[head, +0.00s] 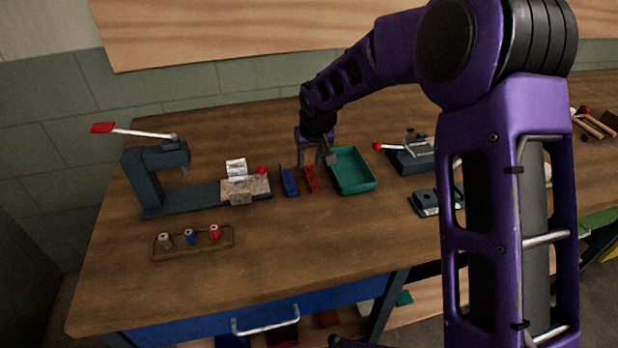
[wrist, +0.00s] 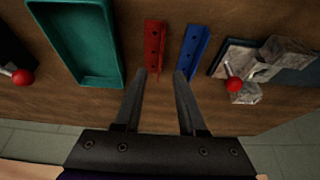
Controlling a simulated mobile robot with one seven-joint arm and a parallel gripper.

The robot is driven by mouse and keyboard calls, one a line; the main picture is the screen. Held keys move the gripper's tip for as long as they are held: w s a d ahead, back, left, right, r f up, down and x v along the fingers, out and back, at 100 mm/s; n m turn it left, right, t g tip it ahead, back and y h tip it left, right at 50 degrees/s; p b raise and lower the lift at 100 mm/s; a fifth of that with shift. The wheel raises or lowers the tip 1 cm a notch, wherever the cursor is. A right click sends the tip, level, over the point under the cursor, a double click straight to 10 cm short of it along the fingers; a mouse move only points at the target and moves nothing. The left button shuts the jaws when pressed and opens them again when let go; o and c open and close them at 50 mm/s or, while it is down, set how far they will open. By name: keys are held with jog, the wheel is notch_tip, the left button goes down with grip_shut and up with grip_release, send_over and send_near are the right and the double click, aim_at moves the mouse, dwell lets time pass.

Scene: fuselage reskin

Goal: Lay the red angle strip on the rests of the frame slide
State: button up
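The red angle strip (head: 311,178) lies on the wooden bench between a blue angle strip (head: 290,182) and a green tray. In the wrist view the red strip (wrist: 155,45) is ahead of my gripper, with holes along it. My gripper (wrist: 160,76) is open and empty, its fingertips near the close end of the red strip. In the head view my gripper (head: 318,158) hangs at the far end of the strips. A pale mottled block (head: 246,189) with a red knob, apparently the frame slide, sits on the dark press base. Its rests are too small to make out.
The green tray (head: 352,188) stands right of the red strip. A dark press (head: 150,175) with a red-tipped lever stands at left. A wooden rack (head: 193,244) holds several small spools in front. A dark clamp fixture (head: 410,160) stands right. The front middle of the bench is clear.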

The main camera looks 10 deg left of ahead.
aim_at(306, 172)
jog(key=shift+x, duration=3.15)
jog(key=shift+c, duration=0.2)
grip_shut()
